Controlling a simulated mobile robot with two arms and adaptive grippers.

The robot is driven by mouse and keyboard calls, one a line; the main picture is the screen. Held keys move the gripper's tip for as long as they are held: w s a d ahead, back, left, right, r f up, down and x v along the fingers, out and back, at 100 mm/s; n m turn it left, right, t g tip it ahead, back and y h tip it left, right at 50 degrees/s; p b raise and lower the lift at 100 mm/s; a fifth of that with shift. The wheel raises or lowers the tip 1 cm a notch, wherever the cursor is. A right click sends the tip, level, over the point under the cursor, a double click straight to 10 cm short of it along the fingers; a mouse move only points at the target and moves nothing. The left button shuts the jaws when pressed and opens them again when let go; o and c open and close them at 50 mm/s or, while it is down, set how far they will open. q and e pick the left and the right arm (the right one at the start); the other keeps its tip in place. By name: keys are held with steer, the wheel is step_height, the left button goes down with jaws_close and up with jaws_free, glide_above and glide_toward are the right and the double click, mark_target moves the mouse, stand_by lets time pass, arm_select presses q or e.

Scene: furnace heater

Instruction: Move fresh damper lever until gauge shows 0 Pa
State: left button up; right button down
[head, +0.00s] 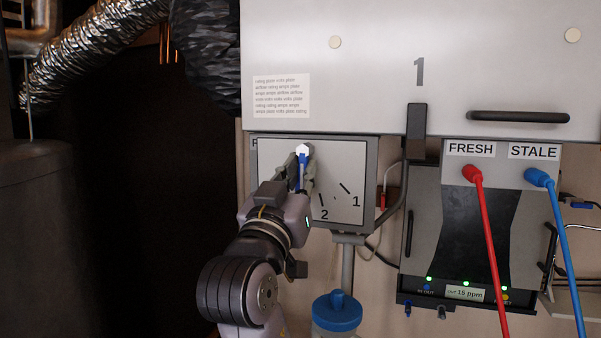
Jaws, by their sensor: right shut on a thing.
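My right gripper (303,170) reaches up from below to a grey-framed panel with a dial face (345,160), which has tick marks numbered 1 and 2. It is shut on a small lever with a white tip and a blue part (303,150), on the left half of the face. The fingers and wrist hide most of the lever and the rest of the scale. A label at the panel's top left is mostly cut off; an "F" or "P" shows. No gauge reading in Pa is visible. My left gripper is not in view.
The analyser box (477,220) has ports marked FRESH and STALE, with a red hose (488,245) and a blue hose (566,250). Its display (465,293) reads about 15 ppm. A blue-capped container (337,312) stands below the panel. Silver ducting (85,45) is upper left.

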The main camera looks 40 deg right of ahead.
steer(key=shift+f, duration=0.1)
steer(key=m+g+b, duration=0.1)
steer(key=b, duration=0.1)
steer(key=m+b, duration=0.2)
steer(key=m+g+h+b, duration=0.1)
steer(key=m+b, duration=0.1)
steer(key=shift+w+a+f+g, duration=0.1)
steer(key=shift+w+a+g, duration=0.2)
steer(key=shift+w, duration=0.1)
steer(key=shift+w+r+m+g+b, duration=0.1)
steer(key=shift+r+m+g+b, duration=0.25)
steer(key=shift+m+b, duration=0.45)
steer(key=c, duration=1.6)
jaws_free()
